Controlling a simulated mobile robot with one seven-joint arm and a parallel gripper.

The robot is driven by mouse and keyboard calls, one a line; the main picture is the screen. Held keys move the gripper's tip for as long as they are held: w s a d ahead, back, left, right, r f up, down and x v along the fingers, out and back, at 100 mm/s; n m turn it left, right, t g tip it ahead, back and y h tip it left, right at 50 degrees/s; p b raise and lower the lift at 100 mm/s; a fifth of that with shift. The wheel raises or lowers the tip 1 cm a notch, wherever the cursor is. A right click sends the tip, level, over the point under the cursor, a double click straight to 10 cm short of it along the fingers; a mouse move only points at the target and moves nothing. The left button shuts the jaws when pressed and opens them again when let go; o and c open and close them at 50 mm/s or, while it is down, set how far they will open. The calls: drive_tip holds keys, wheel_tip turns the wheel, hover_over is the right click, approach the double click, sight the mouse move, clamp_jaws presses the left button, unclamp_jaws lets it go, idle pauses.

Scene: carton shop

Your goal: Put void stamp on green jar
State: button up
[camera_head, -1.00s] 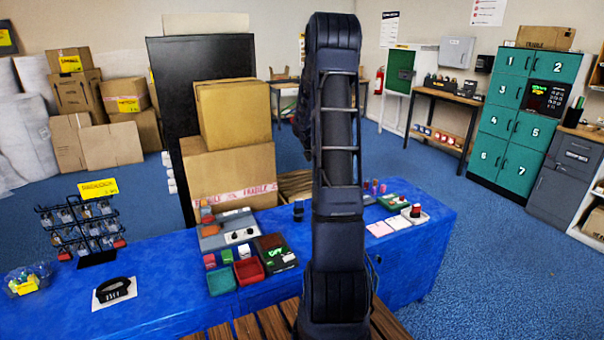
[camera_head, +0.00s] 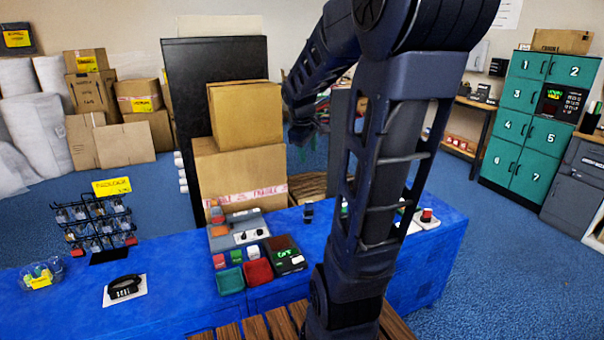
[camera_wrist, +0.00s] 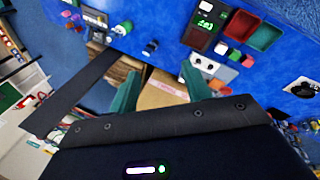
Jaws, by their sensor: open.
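No void stamp or green jar can be told for sure at this size. Small red, green and white pieces stand in a row on the blue table; the green one (camera_head: 236,256) is in the middle, behind the green tray. A small dark upright thing (camera_head: 308,212) stands near the table's back edge and also shows in the wrist view (camera_wrist: 150,47); I cannot tell what it is. My gripper (camera_head: 304,130) is raised beyond the table, right of the stacked cartons. In the wrist view its two green fingers (camera_wrist: 162,88) are apart, with nothing between them. My arm hides part of the table's right side.
A green tray (camera_head: 230,281) and a red tray (camera_head: 258,272) sit at the table's front. A grey device (camera_head: 238,232), a dark terminal (camera_head: 289,262), a wire rack (camera_head: 98,228) and a black-handled thing (camera_head: 124,287) share the table. Cartons (camera_head: 240,170) stand behind it.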

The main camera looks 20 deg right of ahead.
drive_tip(key=s+a+m+t+y, duration=0.1)
drive_tip(key=s+a+m, duration=0.2)
drive_tip(key=s, duration=0.5)
drive_tip(key=s+a+r+m+y, duration=0.1)
drive_tip(key=s+a+m, duration=0.2)
drive_tip(key=s+a, duration=0.3)
drive_tip(key=s, duration=0.2)
drive_tip(key=shift+s+t+y, duration=0.4)
drive_tip(key=shift+a+r, duration=0.1)
